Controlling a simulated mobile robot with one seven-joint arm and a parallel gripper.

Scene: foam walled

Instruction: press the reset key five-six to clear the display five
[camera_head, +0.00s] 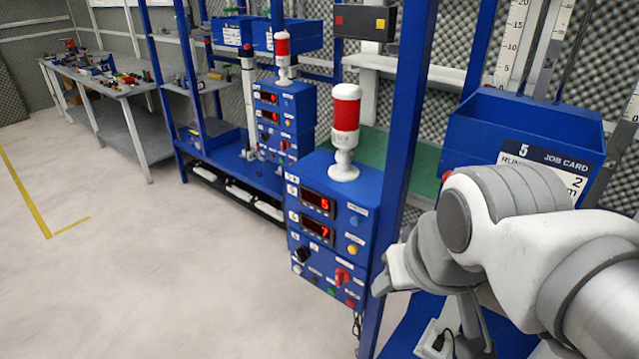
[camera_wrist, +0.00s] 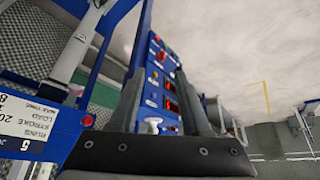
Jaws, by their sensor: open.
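A blue control box (camera_head: 338,195) with a red-and-white beacon on top stands at the centre. Its upper display (camera_head: 318,203) reads 5 and its lower display (camera_head: 316,229) reads 7, both in red. Right of them are a blue key (camera_head: 356,220) and a yellow key (camera_head: 353,249); their labels are too small to read, so I cannot tell which is five-six. My gripper (camera_head: 388,277) is right of the box, seen partly from behind. In the wrist view my gripper (camera_wrist: 146,70) is open and empty, with the box's front panel (camera_wrist: 155,75) seen turned between the fingers.
A blue post (camera_head: 401,150) rises between the box and my arm. A job card bin (camera_head: 530,135) is at the right. A second control box (camera_head: 285,115) with a beacon stands behind. Benches (camera_head: 105,85) line the far left; the floor (camera_head: 140,240) at left is clear.

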